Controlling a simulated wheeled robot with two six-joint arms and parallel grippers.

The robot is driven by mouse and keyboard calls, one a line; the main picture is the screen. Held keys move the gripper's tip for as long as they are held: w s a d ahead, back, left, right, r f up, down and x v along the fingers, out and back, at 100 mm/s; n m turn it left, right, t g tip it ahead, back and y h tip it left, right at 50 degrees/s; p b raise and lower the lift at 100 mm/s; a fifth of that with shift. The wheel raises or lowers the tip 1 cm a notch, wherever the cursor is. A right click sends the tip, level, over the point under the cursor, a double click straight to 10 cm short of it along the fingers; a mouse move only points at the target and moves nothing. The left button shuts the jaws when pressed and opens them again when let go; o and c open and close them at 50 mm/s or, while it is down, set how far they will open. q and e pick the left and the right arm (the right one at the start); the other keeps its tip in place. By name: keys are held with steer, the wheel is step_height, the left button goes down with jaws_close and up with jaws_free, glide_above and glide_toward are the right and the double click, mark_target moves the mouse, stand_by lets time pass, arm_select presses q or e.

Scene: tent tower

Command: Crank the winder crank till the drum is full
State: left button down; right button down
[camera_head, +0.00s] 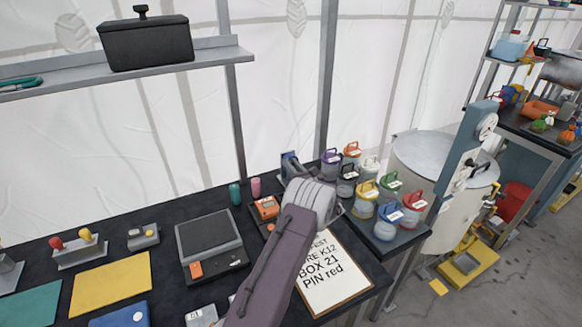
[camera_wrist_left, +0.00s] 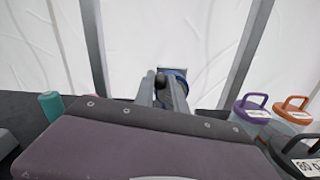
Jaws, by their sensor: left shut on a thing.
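The winder (camera_head: 291,163), a small blue and grey device, stands at the back edge of the dark table in the head view, mostly behind my left wrist. Its blue part (camera_wrist_left: 178,73) also shows in the left wrist view. My left gripper (camera_wrist_left: 162,84) reaches it with two grey fingers closed around the dark crank handle (camera_wrist_left: 160,79). In the head view my wrist and forearm cover the fingers and much of the winder. The drum cannot be made out, so its fill cannot be told. My right gripper is not in view.
Lidded jars (camera_head: 365,190) in several colours stand close right of the winder. A teal bottle (camera_head: 235,193) and a pink one (camera_head: 256,187) stand left. A clipboard (camera_head: 331,275) lies in front, a scale (camera_head: 209,236) to the left. A shelf (camera_head: 215,51) is above left.

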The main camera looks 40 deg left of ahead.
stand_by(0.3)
arm_select(q)
steer(key=c, duration=1.4)
jaws_free()
steer(key=shift+o, duration=0.2)
steer(key=b+v, duration=0.1)
steer(key=v, duration=0.8)
steer(key=shift+d+f, duration=0.1)
